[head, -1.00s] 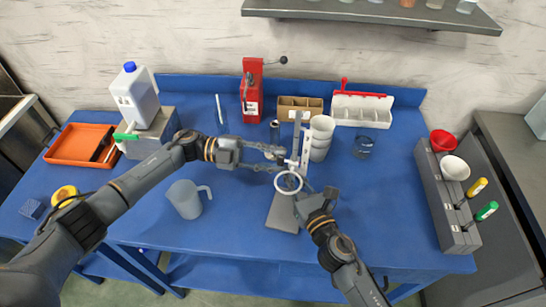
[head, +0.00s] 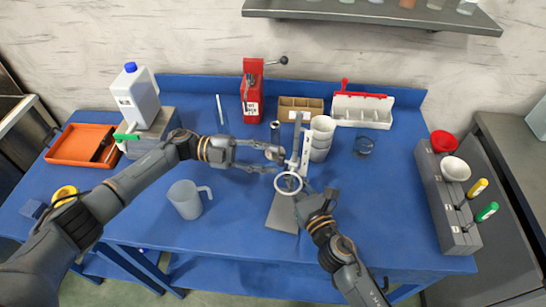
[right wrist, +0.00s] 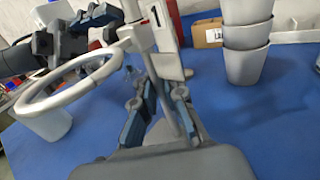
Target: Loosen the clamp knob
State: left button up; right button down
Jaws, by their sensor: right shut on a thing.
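A stand with a flat grey base (head: 282,214) and upright rod (head: 297,125) stands mid-table. It carries a white ring (head: 288,183); a white clamp piece marked "1" (right wrist: 166,20) shows in the right wrist view. I cannot clearly make out the clamp knob beside my left gripper. My left gripper (head: 276,161) is left of the rod, fingers apart, with nothing clearly held. My right gripper (head: 305,192) is low at the stand's front right; in the right wrist view (right wrist: 160,105) its fingers are shut on the rod, below the clamp.
Stacked white cups (head: 321,138) stand close right of the rod, with a glass beaker (head: 363,147) beyond. A grey jug (head: 186,199) stands left of the base. A red device (head: 252,92), brown box (head: 299,105) and white tray (head: 362,109) line the back.

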pick_arm(q)
jog(key=a, duration=0.5)
jog(key=shift+w+a, duration=0.35)
pick_arm(e)
jog(key=c, duration=1.4)
grip_release()
jog(key=shift+o, duration=0.2)
